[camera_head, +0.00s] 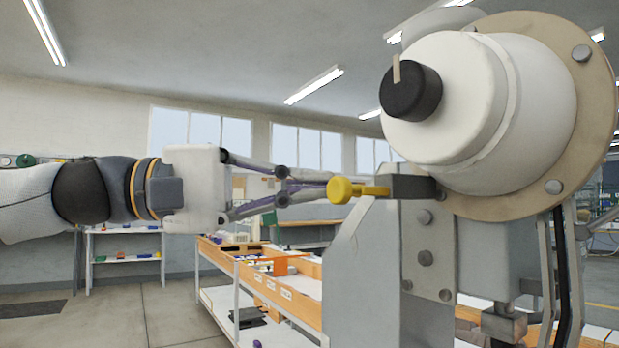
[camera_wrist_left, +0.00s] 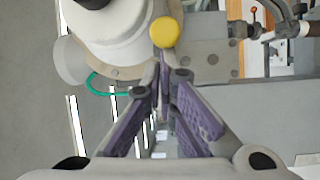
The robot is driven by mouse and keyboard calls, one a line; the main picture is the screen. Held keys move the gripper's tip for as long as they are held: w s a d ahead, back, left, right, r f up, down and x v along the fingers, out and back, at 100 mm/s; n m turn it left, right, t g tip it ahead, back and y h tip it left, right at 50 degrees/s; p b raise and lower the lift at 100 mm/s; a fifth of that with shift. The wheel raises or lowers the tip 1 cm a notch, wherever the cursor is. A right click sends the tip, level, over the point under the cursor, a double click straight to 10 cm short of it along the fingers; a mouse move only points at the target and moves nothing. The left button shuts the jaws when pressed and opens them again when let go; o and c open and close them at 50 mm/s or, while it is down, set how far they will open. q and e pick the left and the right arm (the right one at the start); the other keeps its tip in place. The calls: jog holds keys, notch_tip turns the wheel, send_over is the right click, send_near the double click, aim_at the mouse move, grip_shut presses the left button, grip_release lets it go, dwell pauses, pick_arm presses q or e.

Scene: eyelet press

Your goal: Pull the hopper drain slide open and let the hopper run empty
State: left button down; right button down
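The hopper (camera_head: 536,110) appears to be the large pale drum at the upper right, with a black knob on its face. It also shows at the upper left of the left wrist view (camera_wrist_left: 120,35). The drain slide appears to be the dark grey bar (camera_head: 412,187) below it, with a yellow knob (camera_head: 341,190) at its left end. My left gripper (camera_head: 329,184) points right, its fingers drawn together at the tips, right by the knob. In the left wrist view the yellow knob (camera_wrist_left: 165,32) shows just above the fingertips. I see no clear grip on it. The hopper's contents are hidden.
A grey machine body (camera_head: 365,275) stands below the slide. A bench with wooden trays (camera_head: 285,285) is behind it, and a white shelf (camera_head: 125,245) stands farther left. The floor at the lower left is clear.

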pick_arm(q)
jog(key=s+a, duration=0.2)
jog(key=a, duration=1)
jog(key=shift+a+f, duration=0.2)
jog(key=shift+f, duration=0.05)
